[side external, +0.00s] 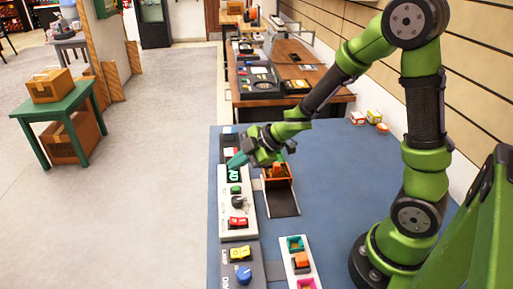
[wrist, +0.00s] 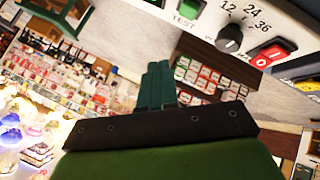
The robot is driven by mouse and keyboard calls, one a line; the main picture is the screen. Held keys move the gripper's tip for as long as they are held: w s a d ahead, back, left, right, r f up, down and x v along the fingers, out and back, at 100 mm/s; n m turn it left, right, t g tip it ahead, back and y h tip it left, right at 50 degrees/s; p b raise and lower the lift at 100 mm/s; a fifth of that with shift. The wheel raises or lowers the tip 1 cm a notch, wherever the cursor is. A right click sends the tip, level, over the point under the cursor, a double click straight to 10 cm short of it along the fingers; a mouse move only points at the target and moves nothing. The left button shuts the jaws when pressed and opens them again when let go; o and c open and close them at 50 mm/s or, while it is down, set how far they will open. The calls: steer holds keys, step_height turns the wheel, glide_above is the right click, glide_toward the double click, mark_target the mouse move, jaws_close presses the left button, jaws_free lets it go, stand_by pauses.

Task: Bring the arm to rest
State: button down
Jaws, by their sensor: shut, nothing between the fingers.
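My gripper (side external: 238,160) is over the far left part of the blue table, above the row of control panels. Its teal fingers point left and slightly down in the side external view. In the wrist view the fingers (wrist: 158,85) are together, with nothing between them. A white control panel (side external: 228,214) with a green button, a dark knob and a red switch lies just nearer than the fingers. The same panel fills the top right of the wrist view (wrist: 264,14). I cannot tell whether the fingers touch the panel.
The blue table (side external: 325,190) has clear room at its middle. A white strip with coloured blocks (side external: 289,261) lies at the near edge. Small boxes (side external: 373,117) stand at the back right, near the slatted wall.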

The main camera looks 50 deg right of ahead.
stand_by(0.5)
steer(key=d+m+h, duration=0.1)
steer(key=d+f+m+h, duration=0.1)
steer(key=d, duration=0.1)
steer(key=s+d+r+m+g+h, duration=0.1)
steer(key=s+d+r+m+h, duration=0.4)
steer(key=m, duration=0.4)
steer(key=s+a+r+m+y, duration=0.4)
steer(key=s+a+r+m, duration=0.3)
steer(key=s, duration=0.6)
step_height(320, 180, up, 4)
steer(key=shift+a+f+y, duration=0.2)
steer(key=shift+a+y, duration=0.2)
steer(key=shift+a, duration=0.75)
